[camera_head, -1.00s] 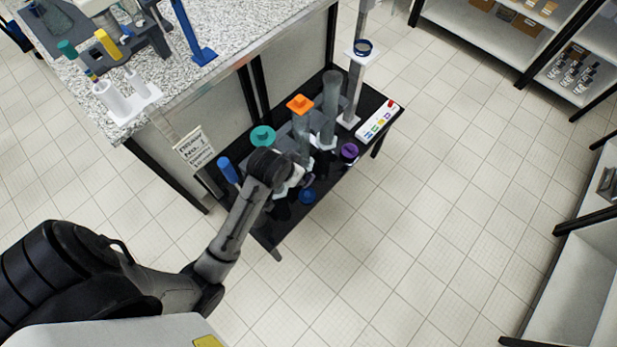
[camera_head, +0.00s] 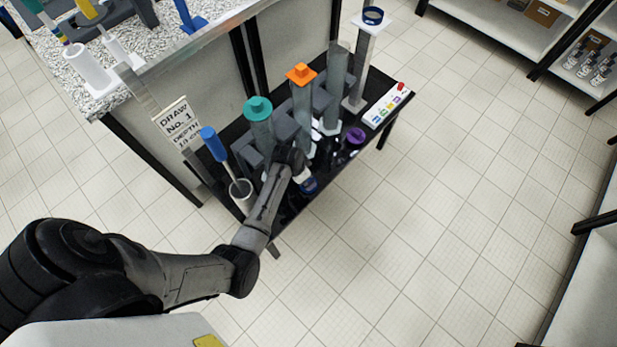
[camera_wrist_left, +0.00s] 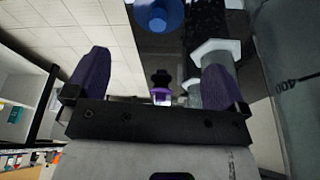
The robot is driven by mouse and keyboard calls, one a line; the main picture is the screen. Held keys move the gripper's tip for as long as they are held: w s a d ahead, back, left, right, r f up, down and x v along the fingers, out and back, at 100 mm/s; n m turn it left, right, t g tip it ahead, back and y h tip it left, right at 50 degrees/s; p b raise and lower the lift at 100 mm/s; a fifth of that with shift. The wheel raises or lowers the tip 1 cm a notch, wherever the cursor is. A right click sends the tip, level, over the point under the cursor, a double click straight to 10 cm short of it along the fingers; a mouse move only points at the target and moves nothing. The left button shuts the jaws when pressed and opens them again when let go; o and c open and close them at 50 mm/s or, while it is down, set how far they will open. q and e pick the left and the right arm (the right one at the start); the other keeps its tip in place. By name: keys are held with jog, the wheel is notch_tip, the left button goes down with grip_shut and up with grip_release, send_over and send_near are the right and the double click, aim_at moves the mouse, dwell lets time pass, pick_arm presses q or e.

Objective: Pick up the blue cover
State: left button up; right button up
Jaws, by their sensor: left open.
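The blue cover (camera_head: 309,186) lies on the low black table near its front edge, partly hidden by my left gripper in the head view. In the left wrist view the blue cover (camera_wrist_left: 160,13) is a round blue disc at the top edge, cut off by the frame. My right gripper is not in view.
Clear tubes with a teal cover (camera_head: 258,108) and an orange cover (camera_head: 301,75) stand behind the gripper. A purple cover (camera_head: 355,136) lies to the right. A blue-handled tool (camera_head: 213,144) stands in a white cup at the left. Open floor (camera_head: 400,240) lies in front.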

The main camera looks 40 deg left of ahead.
pick_arm(q)
jog(key=b+x, duration=0.1)
jog(key=x, duration=0.3)
jog(key=shift+f+b, duration=0.3)
jog(key=shift+f, duration=0.1)
jog(key=b+x, duration=0.2)
jog(key=x, duration=0.1)
jog(key=shift+d+f+b, duration=0.2)
jog(key=shift+f+b, duration=0.1)
jog(key=shift+f, duration=0.1)
jog(key=shift+w+f+b, duration=0.3)
jog(key=shift+f+b, duration=0.05)
jog(key=shift+f, duration=0.3)
jog(key=c, duration=0.9)
